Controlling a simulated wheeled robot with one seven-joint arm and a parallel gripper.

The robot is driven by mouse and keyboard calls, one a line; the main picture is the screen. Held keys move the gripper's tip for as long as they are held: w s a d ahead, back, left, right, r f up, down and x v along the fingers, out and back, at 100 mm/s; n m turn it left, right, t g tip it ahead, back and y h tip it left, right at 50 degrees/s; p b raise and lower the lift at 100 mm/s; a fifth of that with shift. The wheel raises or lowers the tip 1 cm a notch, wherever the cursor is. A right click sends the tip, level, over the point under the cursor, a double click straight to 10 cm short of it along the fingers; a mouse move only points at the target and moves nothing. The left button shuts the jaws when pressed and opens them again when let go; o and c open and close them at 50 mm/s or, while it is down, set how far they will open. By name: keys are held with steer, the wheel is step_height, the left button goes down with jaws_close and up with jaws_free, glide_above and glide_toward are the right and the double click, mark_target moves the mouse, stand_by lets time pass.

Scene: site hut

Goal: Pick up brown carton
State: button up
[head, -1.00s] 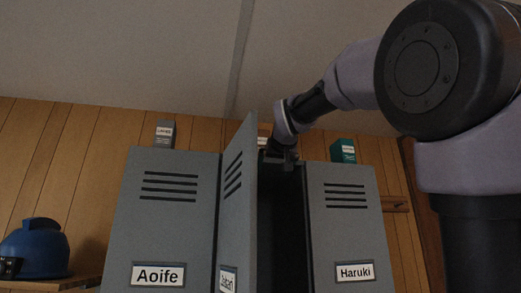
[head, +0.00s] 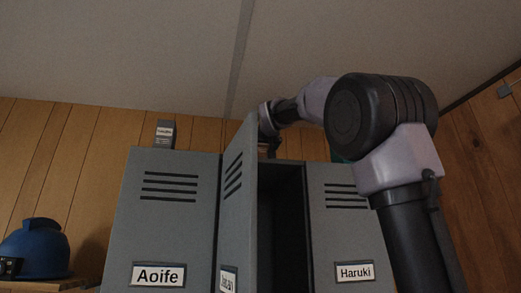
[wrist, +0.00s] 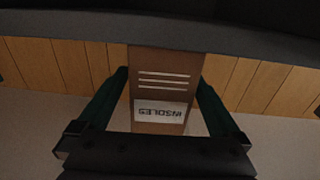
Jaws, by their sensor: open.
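The brown carton (wrist: 162,65) shows upside down in the wrist view, with pale stripes and a white label reading INSOLES. It meets the grey edge at the top of that view. My gripper (wrist: 163,84) is open, with one dark green finger on each side of the carton. I cannot tell whether either finger touches it. In the head view my gripper (head: 269,142) is above the middle locker, partly behind its open door. The carton is mostly or fully hidden there.
Grey lockers labelled Aoife (head: 158,274) and Haruki (head: 355,272) flank the middle locker, whose door (head: 236,190) stands open. A small grey box (head: 165,134) stands on the left locker. A blue helmet (head: 36,248) sits at the left.

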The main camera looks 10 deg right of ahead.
steer(key=shift+w, duration=0.8)
steer(key=c, duration=1.4)
steer(key=shift+r, duration=0.1)
steer(key=r, duration=0.6)
steer(key=shift+a+r, duration=0.1)
steer(key=shift+a, duration=0.15)
steer(key=shift+d+r, duration=0.15)
steer(key=shift+r, duration=0.65)
steer(key=shift+s+r, duration=0.2)
steer(key=shift+r, duration=0.4)
steer(key=shift+w+r, duration=0.15)
steer(key=shift+r, duration=0.2)
